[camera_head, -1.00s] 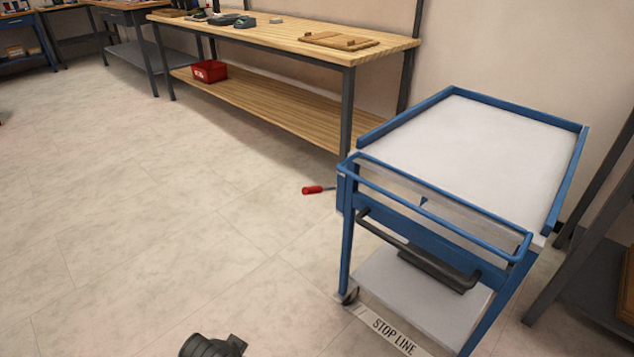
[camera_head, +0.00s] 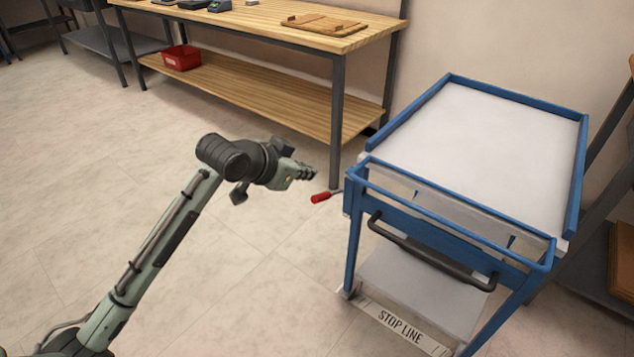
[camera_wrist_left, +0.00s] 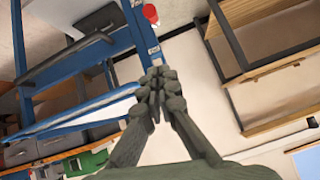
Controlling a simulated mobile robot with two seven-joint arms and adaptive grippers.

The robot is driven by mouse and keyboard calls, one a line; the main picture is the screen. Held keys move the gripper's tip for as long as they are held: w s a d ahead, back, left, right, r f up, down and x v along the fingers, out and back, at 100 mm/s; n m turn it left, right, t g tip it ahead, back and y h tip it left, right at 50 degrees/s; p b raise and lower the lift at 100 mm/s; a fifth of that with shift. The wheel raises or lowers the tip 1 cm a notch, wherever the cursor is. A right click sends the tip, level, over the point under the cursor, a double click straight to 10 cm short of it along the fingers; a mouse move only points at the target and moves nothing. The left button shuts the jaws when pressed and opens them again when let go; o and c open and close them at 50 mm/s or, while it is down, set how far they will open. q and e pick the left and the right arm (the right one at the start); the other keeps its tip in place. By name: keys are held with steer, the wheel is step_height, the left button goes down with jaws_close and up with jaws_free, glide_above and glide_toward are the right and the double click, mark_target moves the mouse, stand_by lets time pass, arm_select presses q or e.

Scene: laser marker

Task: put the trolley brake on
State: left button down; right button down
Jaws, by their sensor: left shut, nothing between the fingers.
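The trolley (camera_head: 440,229) has a blue frame, a pale top, a lower shelf and a dark push bar (camera_head: 430,255). A red-handled lever (camera_head: 321,197) sticks out to the left from the trolley's near left corner on a thin grey rod. My left gripper (camera_head: 309,172) is shut and empty, just above and left of the red handle, apart from it. In the left wrist view the shut fingers (camera_wrist_left: 158,78) lie below the red handle (camera_wrist_left: 150,14) in the picture, with the blue trolley frame (camera_wrist_left: 75,70) at left. My right gripper is out of view.
A wooden workbench (camera_head: 240,22) stands behind, its leg (camera_head: 337,125) close beyond the lever. A red bin (camera_head: 181,58) sits on its lower shelf. A stop line strip (camera_head: 402,326) lies on the floor under the trolley. Floor left of the trolley is clear.

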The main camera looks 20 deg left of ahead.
arm_select(q)
steer(key=shift+d, duration=0.1)
glide_above(320, 196)
steer(key=w+d, duration=0.1)
step_height(320, 196, down, 6)
steer(key=shift+s+a+f, duration=0.15)
steer(key=shift+f, duration=0.5)
steer(key=shift+s+a+f, duration=0.1)
steer(key=shift+f, duration=0.5)
steer(key=shift+s+a+f, duration=0.15)
steer(key=shift+f, duration=0.15)
steer(key=shift+a+f, duration=0.1)
steer(key=shift+f, duration=0.15)
steer(key=shift+s+f, duration=0.1)
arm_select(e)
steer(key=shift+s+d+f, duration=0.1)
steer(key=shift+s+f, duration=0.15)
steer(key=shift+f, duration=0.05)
